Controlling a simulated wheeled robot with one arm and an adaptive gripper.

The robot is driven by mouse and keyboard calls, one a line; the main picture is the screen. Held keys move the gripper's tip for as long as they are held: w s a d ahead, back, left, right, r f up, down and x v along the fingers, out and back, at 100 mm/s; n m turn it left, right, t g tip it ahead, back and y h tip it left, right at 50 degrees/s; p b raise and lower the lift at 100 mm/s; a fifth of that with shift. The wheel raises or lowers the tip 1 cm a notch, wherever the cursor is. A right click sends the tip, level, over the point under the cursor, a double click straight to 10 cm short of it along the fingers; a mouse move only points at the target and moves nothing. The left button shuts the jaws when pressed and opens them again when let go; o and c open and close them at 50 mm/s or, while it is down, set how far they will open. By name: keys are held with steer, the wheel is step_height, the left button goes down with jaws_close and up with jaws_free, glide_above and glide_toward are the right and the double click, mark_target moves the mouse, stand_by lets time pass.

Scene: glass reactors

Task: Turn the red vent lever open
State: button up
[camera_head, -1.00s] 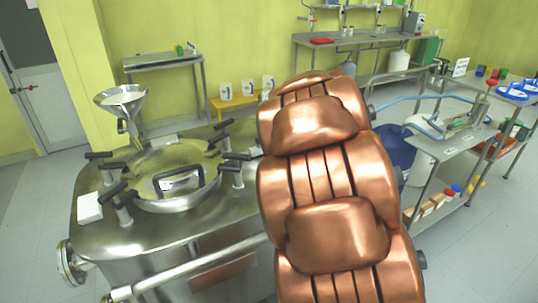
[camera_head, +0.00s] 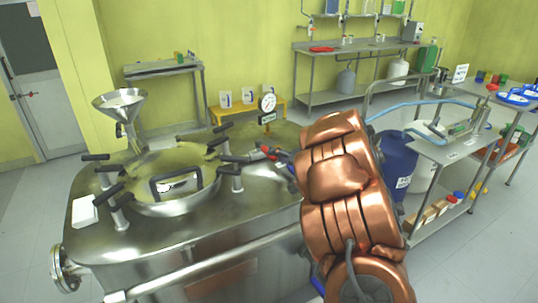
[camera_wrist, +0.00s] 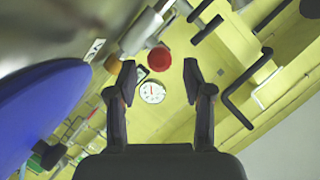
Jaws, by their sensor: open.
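A small red part (camera_head: 264,151), which looks like the vent lever, shows on the reactor top (camera_head: 130,235) just left of my copper arm in the head view. In the wrist view a round red knob (camera_wrist: 159,59) lies beyond the gap between my fingertips, seen nearly end-on. I cannot tell how the lever is turned. My gripper (camera_wrist: 163,62) is open, its dark fingers apart on either side of the knob, with nothing visibly held. Contact with the knob cannot be made out. In the head view my arm hides most of the gripper.
A dial gauge (camera_head: 268,103) stands behind the red part; it also shows in the wrist view (camera_wrist: 152,92). Black clamp handles ring the round lid (camera_head: 150,160) at left. A funnel (camera_head: 120,103) stands behind it. A blue drum (camera_head: 398,160) is right of my arm.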

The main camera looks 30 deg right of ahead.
mark_target(266, 150)
steer(key=shift+x, duration=2.6)
jaws_close()
